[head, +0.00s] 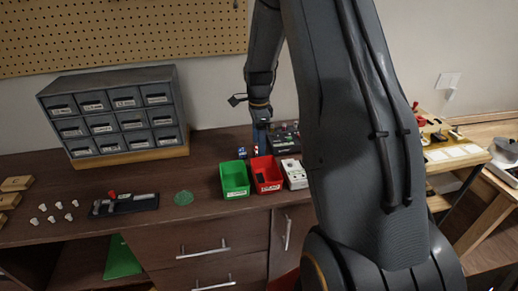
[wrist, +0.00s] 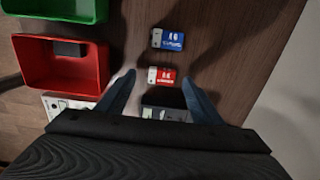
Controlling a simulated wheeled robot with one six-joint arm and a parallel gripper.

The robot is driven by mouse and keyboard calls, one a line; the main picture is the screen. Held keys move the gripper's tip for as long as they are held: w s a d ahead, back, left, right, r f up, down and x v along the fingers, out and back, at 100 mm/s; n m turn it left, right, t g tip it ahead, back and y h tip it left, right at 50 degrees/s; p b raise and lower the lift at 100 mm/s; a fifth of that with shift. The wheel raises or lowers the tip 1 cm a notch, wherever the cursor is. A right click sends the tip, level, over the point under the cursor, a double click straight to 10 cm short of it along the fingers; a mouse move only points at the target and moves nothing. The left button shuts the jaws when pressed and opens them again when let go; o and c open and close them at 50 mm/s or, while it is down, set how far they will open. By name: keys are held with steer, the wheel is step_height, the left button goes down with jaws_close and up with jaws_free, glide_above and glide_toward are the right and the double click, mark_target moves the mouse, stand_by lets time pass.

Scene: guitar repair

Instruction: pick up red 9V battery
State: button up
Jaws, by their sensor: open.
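The red 9V battery (wrist: 162,77) lies on the brown bench top in the wrist view, between and slightly ahead of my two fingertips. My gripper (wrist: 160,80) is open, with one blue-grey finger on each side of the battery and nothing held. A blue 9V battery (wrist: 167,39) lies just beyond the red one, apart from it. In the head view my gripper (head: 261,140) points down behind the red bin, and its fingers hide most of what lies there.
A red bin (head: 266,186) holding a dark block and a green bin (head: 235,192) stand beside the batteries. A white device (head: 294,174) and a black box (head: 285,139) are close by. A drawer cabinet (head: 118,118) stands at left. The wall is behind.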

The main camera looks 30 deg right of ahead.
steer(key=shift+f, duration=0.65)
steer(key=shift+c, duration=0.4)
steer(key=c, duration=0.9)
steer(key=shift+c, duration=0.2)
